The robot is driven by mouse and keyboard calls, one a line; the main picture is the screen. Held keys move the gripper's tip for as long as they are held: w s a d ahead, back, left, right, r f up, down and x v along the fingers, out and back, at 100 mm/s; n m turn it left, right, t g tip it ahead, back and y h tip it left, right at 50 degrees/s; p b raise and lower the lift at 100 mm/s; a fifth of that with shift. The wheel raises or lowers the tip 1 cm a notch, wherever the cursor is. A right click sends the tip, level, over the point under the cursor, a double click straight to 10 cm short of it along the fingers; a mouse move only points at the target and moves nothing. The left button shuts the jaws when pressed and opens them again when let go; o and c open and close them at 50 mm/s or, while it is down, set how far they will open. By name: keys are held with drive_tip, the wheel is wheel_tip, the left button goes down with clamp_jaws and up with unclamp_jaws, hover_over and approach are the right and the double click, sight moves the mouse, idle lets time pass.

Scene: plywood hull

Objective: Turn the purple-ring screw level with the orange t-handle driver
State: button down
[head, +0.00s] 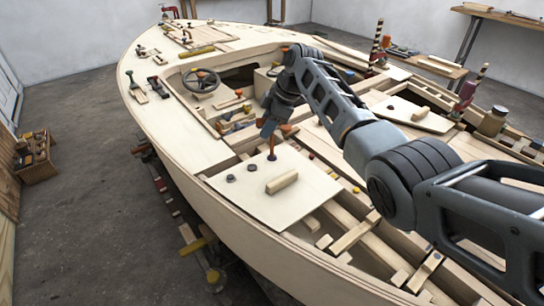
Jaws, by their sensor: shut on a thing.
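My gripper (269,127) is shut on the orange t-handle driver (286,127) and holds it upright above a pale plywood panel (305,204). The driver's shaft points down, and its lower end meets a dark round screw head (272,157) near the panel's far edge. From this distance I cannot tell whether the tip is seated in the screw. Two other dark round screw heads, one nearer (231,178) and one between (252,168), lie in a row to the left. No purple ring can be made out on any of them. The gripper hides part of the driver's handle.
A wooden block handle (282,183) lies on the panel, right of the screws. My arm crosses the hull from the right. A steering wheel (201,80) and loose wood pieces lie beyond. Open hull framing (355,232) is at the right. The panel's near left part is clear.

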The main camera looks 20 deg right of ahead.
drive_tip(key=m+p, duration=0.1)
drive_tip(key=p, duration=0.1)
drive_tip(key=shift+r+m+t+h+p, duration=0.2)
drive_tip(key=shift+m+t+h+p, duration=0.1)
drive_tip(key=shift+m, duration=0.1)
drive_tip(key=shift+w+d+m+t+h+p, duration=0.15)
drive_tip(key=shift+m+t+h+p, duration=0.15)
drive_tip(key=shift+m+p, duration=0.7)
drive_tip(key=shift+d+f+m+h, duration=0.15)
drive_tip(key=shift+f+m+h, duration=0.2)
drive_tip(key=shift+m, duration=0.65)
